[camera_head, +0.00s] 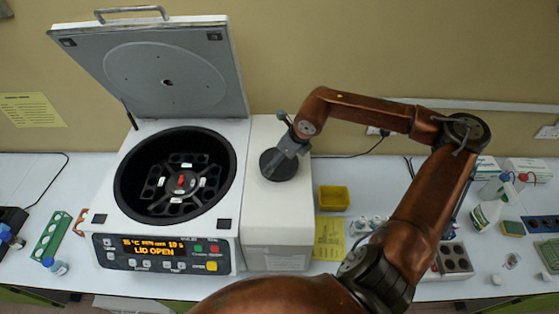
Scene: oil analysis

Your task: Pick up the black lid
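The black lid (279,165) is a round dark disc on the flat white top of the centrifuge housing, right of the open bowl. My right arm comes in from the right, and its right gripper (287,149) is at the lid's upper edge, overlapping it in the picture. The fingertips are small and dark against the lid, so I cannot tell whether they are closed on it. I also cannot tell whether the lid rests on the surface or is slightly raised. My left gripper is not in view.
The centrifuge (130,232) has its large grey cover (167,80) raised, and its display reads "LID OPEN". A yellow box (334,198) stands right of the housing. A green rack (52,236) is at left. Several lab items crowd the right of the bench.

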